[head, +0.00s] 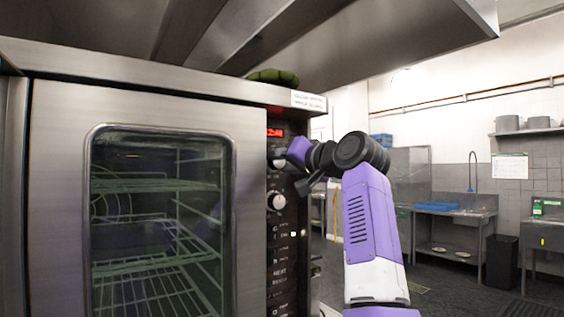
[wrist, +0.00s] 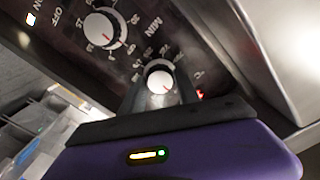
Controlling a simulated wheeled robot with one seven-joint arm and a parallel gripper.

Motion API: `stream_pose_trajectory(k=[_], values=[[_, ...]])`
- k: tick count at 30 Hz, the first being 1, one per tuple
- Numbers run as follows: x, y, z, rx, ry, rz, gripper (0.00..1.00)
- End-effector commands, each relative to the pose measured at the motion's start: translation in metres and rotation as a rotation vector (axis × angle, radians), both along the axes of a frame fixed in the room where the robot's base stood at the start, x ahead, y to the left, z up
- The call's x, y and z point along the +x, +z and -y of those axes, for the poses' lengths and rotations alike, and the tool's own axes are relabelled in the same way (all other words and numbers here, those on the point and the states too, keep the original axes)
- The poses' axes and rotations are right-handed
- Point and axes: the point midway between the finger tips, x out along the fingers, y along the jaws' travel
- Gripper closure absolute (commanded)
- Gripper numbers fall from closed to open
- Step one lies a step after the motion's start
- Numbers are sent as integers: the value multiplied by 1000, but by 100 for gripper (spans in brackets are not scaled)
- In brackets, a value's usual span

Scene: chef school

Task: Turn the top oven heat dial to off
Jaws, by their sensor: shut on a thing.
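The top oven heat dial (head: 277,158) is a white round knob on the oven's dark control panel, just below the red display (head: 275,132). My gripper (head: 290,160) is at this dial, with the arm coming in from the right. In the wrist view the picture is turned, and the dial (wrist: 159,74) sits between the two dark fingers of my gripper (wrist: 160,92). The gripper is shut on it. A short red mark shows on the dial's face. The fingers hide part of the dial and its scale.
A second, larger-looking white dial (wrist: 103,29) with numbers around it lies close by; it is below the top dial in the head view (head: 277,200). The oven door (head: 60,150) with its window is to the left. A metal hood (head: 380,40) hangs above. Open floor lies at right.

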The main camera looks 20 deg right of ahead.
Motion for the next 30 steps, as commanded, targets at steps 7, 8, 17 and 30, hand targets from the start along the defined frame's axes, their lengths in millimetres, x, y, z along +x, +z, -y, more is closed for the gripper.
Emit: stream_pose_trajectory(k=[7,8,17,30], values=[[1,-3,0,-13,1,-3,100],[1,-3,0,-13,1,-3,100],[0,-3,0,-11,1,-2,40],[-7,-2,3,-10,-1,3,40]])
